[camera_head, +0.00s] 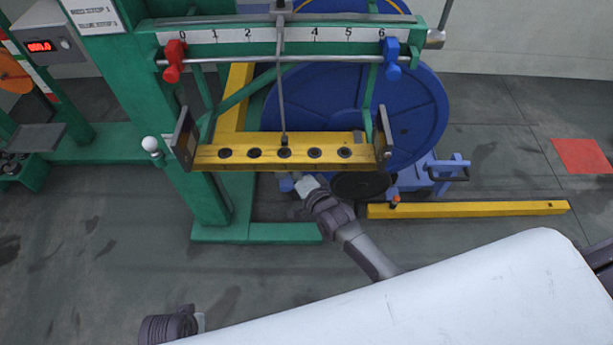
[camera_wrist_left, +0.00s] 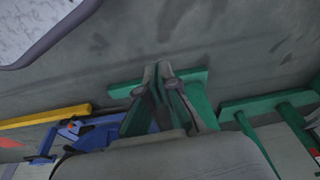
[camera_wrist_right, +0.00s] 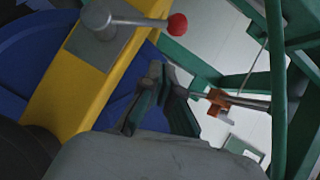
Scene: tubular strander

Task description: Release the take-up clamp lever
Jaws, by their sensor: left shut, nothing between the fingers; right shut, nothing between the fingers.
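The clamp lever (camera_wrist_right: 140,21) shows at the top of the right wrist view. It has a red ball end (camera_wrist_right: 177,24) and a round metal hub on a grey plate on a yellow beam (camera_wrist_right: 62,85). My right gripper (camera_wrist_right: 160,70) is shut and empty, below the red ball in that picture and apart from it. In the head view my right arm reaches toward the yellow crossbar (camera_head: 285,165); its fingertips and the lever cannot be made out. My left gripper (camera_wrist_left: 165,72) is shut and empty, with grey floor beyond it. Only part of my left arm shows in the head view.
A green frame (camera_head: 210,170) carries a numbered scale with a red slider (camera_head: 173,62) and a blue slider (camera_head: 392,62). A large blue reel (camera_head: 420,110) stands behind the crossbar. A yellow floor beam (camera_head: 480,209) lies at right. Grey floor at lower left is clear.

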